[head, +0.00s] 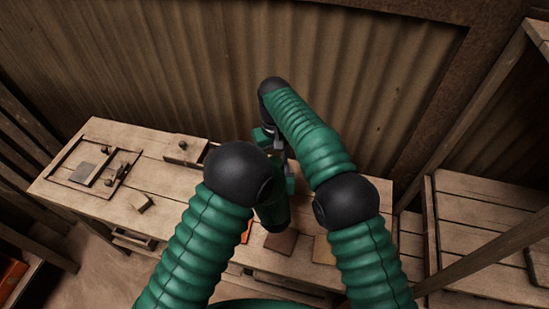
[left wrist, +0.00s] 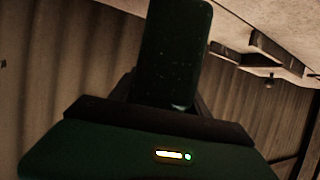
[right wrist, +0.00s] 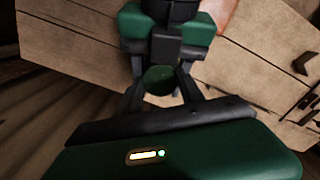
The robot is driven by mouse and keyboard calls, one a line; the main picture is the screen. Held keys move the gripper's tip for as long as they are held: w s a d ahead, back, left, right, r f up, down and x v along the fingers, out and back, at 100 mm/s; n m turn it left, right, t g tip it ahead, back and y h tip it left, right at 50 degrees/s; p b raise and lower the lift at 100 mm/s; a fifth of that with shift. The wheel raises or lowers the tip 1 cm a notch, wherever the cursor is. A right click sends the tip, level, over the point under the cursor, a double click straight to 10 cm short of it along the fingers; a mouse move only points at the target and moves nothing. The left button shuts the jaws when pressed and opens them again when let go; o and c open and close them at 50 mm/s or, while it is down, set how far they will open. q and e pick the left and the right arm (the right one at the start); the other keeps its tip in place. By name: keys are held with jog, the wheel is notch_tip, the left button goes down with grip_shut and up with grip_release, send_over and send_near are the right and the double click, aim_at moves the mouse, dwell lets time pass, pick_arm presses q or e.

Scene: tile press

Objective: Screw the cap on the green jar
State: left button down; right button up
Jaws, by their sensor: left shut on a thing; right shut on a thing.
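In the head view my two grippers meet above the workbench, the right gripper (head: 272,143) over the left gripper (head: 284,172). They hide most of what they hold. In the left wrist view a dark green cylinder, apparently the green jar (left wrist: 175,50), stands between the fingers of my left gripper (left wrist: 168,100), which is shut on it. In the right wrist view my right gripper (right wrist: 160,92) is shut around a round green piece (right wrist: 158,78). I cannot tell whether this is the cap or the jar's end. The joint between cap and jar is not visible.
The wooden workbench (head: 165,180) carries a framed tray (head: 70,182) with tiles at the left, a small block (head: 140,201) and an open box (head: 186,150). Flat tiles (head: 281,241) lie near the front edge. A corrugated wall (head: 200,70) rises behind, and a slatted shelf (head: 480,230) stands right.

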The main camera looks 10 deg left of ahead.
jog(key=o, duration=1.4)
jog(key=shift+o, duration=0.2)
jog(key=shift+r, duration=2.3)
jog(key=shift+c, duration=0.5)
